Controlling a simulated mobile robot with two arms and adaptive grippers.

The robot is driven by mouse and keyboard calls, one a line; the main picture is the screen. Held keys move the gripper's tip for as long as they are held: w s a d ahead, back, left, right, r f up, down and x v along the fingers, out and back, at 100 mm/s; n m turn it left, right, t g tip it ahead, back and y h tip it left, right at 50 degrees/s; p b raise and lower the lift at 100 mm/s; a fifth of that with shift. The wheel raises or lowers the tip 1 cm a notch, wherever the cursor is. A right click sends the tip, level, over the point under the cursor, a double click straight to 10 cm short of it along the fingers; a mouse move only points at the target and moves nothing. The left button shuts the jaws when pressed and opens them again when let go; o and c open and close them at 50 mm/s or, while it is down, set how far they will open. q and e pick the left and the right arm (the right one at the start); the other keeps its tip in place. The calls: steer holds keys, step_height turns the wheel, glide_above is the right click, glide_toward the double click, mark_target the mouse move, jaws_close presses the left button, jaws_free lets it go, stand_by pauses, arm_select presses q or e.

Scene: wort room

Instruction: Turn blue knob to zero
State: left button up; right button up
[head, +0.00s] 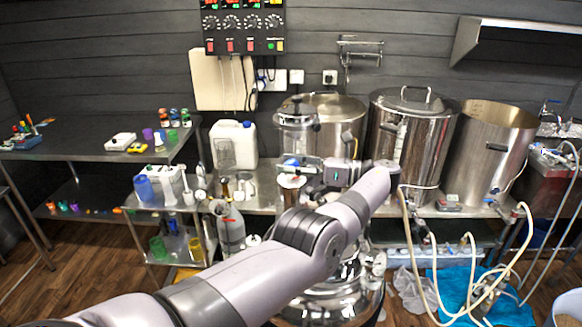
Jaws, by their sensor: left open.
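My left arm reaches in from the lower left, and its wrist bends back toward the left over the metal worktable. My left gripper (304,165) is open. It is small in the head view, in front of the area below a glass and steel vessel (297,118). A small blue part (290,162) shows right at the fingertips. I take it for the blue knob, but it is too small to be sure. I cannot tell whether the fingers touch it or how it is turned. My right gripper is not in view.
A black control panel (243,28) with several dials and coloured switches hangs on the wall. Steel kettles (408,135) stand right of the gripper. A white canister (233,145) stands to its left. Hoses (470,285) hang at the lower right. A side table (85,140) is at left.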

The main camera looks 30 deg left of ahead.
arm_select(q)
steer(key=shift+r, duration=0.1)
step_height(320, 180, up, 10)
steer(key=shift+f, duration=0.1)
stand_by(0.5)
